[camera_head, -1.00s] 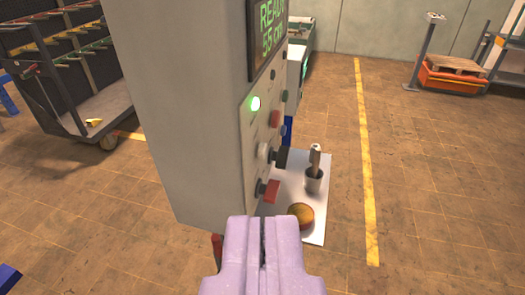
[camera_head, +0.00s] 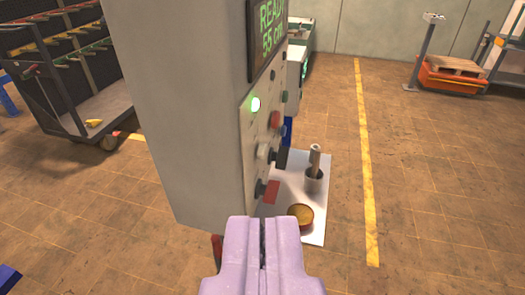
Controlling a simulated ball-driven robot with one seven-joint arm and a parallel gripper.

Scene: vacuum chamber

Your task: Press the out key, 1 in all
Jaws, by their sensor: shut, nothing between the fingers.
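A grey control cabinet (camera_head: 180,110) stands in front of me, its key panel facing right and seen at a steep angle. A display (camera_head: 268,35) at its top reads "READY" with a second line "55 cm". Below it are a lit green lamp (camera_head: 255,104) and several keys, among them a red one (camera_head: 274,119), a black one (camera_head: 281,158) and a lower red one (camera_head: 271,191). Their labels are too small to read, so I cannot tell which is the out key. My gripper (camera_head: 262,222) is shut and empty, below and in front of the panel, seemingly apart from the keys.
A light plate (camera_head: 318,222) beside the cabinet carries a round amber-topped part (camera_head: 300,215) and a cup (camera_head: 313,181) with a handle in it. A tool trolley (camera_head: 75,125) stands at left, an orange pallet scale (camera_head: 450,78) at far right.

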